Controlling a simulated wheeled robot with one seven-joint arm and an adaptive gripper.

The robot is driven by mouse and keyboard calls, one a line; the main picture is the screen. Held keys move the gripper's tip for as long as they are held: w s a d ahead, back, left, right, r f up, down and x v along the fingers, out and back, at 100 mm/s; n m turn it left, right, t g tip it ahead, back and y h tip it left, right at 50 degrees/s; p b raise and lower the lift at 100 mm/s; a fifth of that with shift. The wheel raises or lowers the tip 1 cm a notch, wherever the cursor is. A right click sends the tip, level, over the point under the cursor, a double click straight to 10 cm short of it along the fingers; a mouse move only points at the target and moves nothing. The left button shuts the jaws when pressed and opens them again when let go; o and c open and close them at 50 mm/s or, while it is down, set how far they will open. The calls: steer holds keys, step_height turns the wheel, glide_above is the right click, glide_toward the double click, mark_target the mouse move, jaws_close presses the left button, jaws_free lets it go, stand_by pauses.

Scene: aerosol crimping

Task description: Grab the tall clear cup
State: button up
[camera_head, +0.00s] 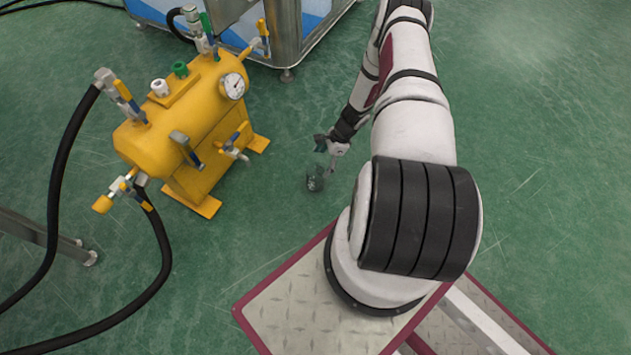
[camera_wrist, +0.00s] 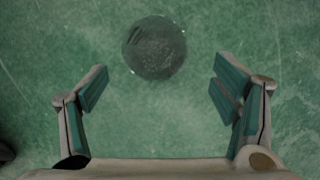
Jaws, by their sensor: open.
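The clear cup (camera_head: 315,183) stands on the green floor, to the right of the yellow tank in the head view. In the wrist view the cup (camera_wrist: 154,47) is a round, see-through, dark outline at the upper middle, beyond the fingertips. My gripper (camera_wrist: 154,92) is open and empty, with its two fingers spread to the left and right of the picture. In the head view my gripper (camera_head: 328,150) is just above the cup in the picture, apart from it. The cup's height is hard to judge from these views.
A yellow pressure tank (camera_head: 190,120) with a gauge, valves and black hoses (camera_head: 160,265) stands at the left. A steel machine (camera_head: 290,40) stands at the back. The green floor (camera_head: 545,150) at the right is clear.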

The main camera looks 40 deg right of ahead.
steer(key=b, duration=0.3)
glide_above(317, 172)
steer(key=s+a, duration=0.2)
steer(key=shift+s+f, duration=0.15)
steer(key=shift+f, duration=2.75)
steer(key=shift+r, duration=0.1)
steer(key=c, duration=1.1)
